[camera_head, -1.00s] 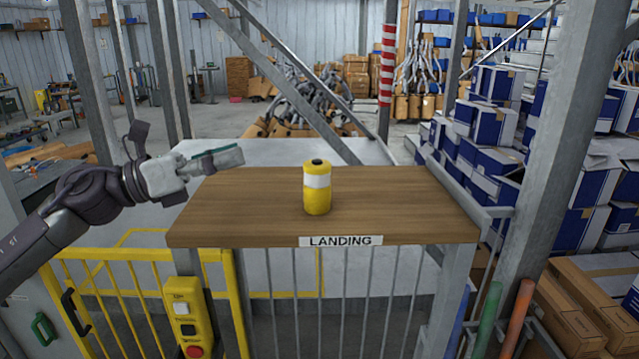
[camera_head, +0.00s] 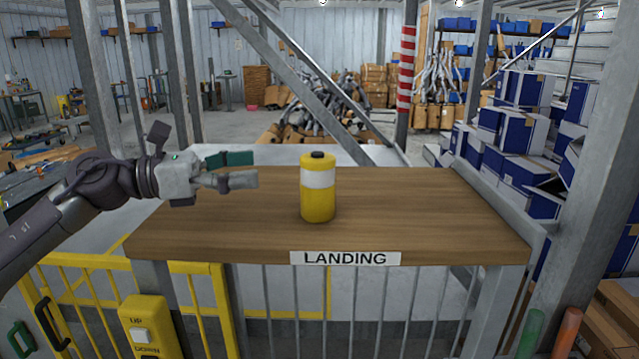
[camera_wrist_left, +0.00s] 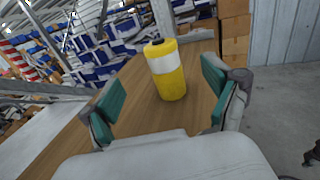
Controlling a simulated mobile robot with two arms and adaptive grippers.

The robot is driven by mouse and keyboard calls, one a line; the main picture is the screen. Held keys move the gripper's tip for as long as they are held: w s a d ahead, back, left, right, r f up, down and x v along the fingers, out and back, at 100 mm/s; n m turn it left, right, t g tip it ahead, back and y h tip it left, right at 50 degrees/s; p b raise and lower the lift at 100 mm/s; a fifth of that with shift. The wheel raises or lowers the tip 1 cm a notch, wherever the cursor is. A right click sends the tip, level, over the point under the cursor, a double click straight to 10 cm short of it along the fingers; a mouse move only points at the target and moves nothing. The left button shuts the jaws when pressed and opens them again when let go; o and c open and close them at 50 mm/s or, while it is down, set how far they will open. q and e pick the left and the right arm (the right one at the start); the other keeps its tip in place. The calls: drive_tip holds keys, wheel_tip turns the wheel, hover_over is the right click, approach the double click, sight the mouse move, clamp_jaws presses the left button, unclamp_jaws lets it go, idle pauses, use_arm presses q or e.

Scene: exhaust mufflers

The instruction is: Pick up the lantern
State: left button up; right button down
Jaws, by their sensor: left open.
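The lantern (camera_head: 318,206) is a yellow cylinder with a white band and a black cap. It stands upright on the brown wooden table top (camera_head: 430,215) marked LANDING. My left gripper (camera_head: 243,169) is open and empty, over the left part of the table, left of the lantern and apart from it. In the left wrist view, the lantern (camera_wrist_left: 172,84) stands ahead, between the two green-padded fingers (camera_wrist_left: 160,100) in the picture but beyond their tips. My right gripper is not in view.
A yellow railing (camera_head: 205,300) and a yellow UP/DOWN control box (camera_head: 150,326) stand at the front left. Grey steel posts (camera_head: 590,150) and stacked blue-and-white boxes (camera_head: 520,125) are at the right. The table top around the lantern is clear.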

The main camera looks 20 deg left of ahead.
sight(315, 156)
use_arm(q)
drive_tip(key=p+x, duration=0.1)
drive_tip(key=x, duration=0.2)
drive_tip(key=p+x, duration=0.1)
drive_tip(key=x, duration=0.1)
drive_tip(key=shift+s+d+r+p, duration=0.15)
drive_tip(key=shift+d+r+p, duration=0.15)
drive_tip(key=shift+d+r, duration=0.1)
drive_tip(key=shift+w+d+f, duration=0.15)
drive_tip(key=shift+w, duration=0.05)
drive_tip(key=p+x, duration=0.4)
drive_tip(key=shift+w+d, duration=0.2)
drive_tip(key=shift+w, duration=0.2)
drive_tip(key=shift+w+d+f, duration=0.1)
drive_tip(key=shift+w+d, duration=0.05)
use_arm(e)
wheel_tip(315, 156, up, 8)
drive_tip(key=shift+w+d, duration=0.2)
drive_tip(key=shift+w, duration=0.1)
use_arm(q)
drive_tip(key=shift+c, duration=0.9)
drive_tip(key=c, duration=1.2)
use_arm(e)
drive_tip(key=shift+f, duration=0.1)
use_arm(q)
drive_tip(key=shift+o, duration=0.2)
